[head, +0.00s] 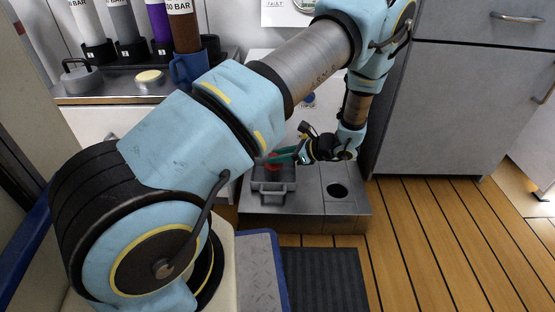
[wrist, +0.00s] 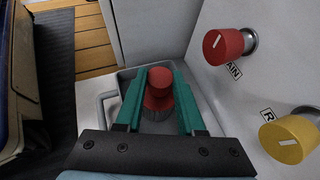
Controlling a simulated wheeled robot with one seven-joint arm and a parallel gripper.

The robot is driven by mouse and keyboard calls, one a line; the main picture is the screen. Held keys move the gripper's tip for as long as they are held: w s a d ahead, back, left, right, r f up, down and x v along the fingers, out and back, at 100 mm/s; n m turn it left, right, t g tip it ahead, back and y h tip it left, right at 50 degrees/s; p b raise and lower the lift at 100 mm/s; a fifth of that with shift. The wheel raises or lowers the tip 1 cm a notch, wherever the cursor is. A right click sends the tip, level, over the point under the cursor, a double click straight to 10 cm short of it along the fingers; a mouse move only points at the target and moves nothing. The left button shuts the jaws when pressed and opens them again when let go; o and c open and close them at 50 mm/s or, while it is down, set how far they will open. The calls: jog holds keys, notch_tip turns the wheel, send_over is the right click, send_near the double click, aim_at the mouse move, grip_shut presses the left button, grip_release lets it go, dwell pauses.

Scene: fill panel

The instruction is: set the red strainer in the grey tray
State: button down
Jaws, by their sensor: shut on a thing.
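The red strainer (wrist: 160,90) is between the two green fingers of my gripper (wrist: 158,72) in the wrist view. It has a rounded red top, and its lower part is partly hidden. In the head view a bit of the strainer (head: 272,161) shows at my gripper (head: 278,158), over the back part of the grey tray (head: 273,190). The tray's rim and side handle (wrist: 103,106) also show around the fingers in the wrist view. I cannot tell whether the strainer touches the tray floor.
The tray stands on a low metal unit with a round hole (head: 338,191) to its right. A red knob (wrist: 223,46) and a yellow knob (wrist: 289,137) stick out from the panel beside the tray. A blue mug (head: 188,67) stands on the counter at upper left.

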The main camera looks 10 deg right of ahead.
jog(key=c, duration=0.5)
grip_release()
jog(key=shift+d+r, duration=0.15)
jog(key=shift+r, duration=0.15)
jog(key=p+v, duration=0.5)
jog(key=v, duration=0.7)
jog(key=shift+s+a+r+n+g+h, duration=0.85)
jog(key=shift+s+a+r+n+h, duration=0.75)
jog(key=shift+a+r+n, duration=2.2)
jog(key=shift+s+a+r+n+g+h, duration=0.8)
jog(key=shift+s+a+r+n+h, duration=0.75)
jog(key=shift+a+r+n, duration=2.3)
jog(key=shift+s+a+r+n+g+h, duration=1)
jog(key=shift+a+r+n+h, duration=1.4)
jog(key=shift+a+n, duration=2.45)
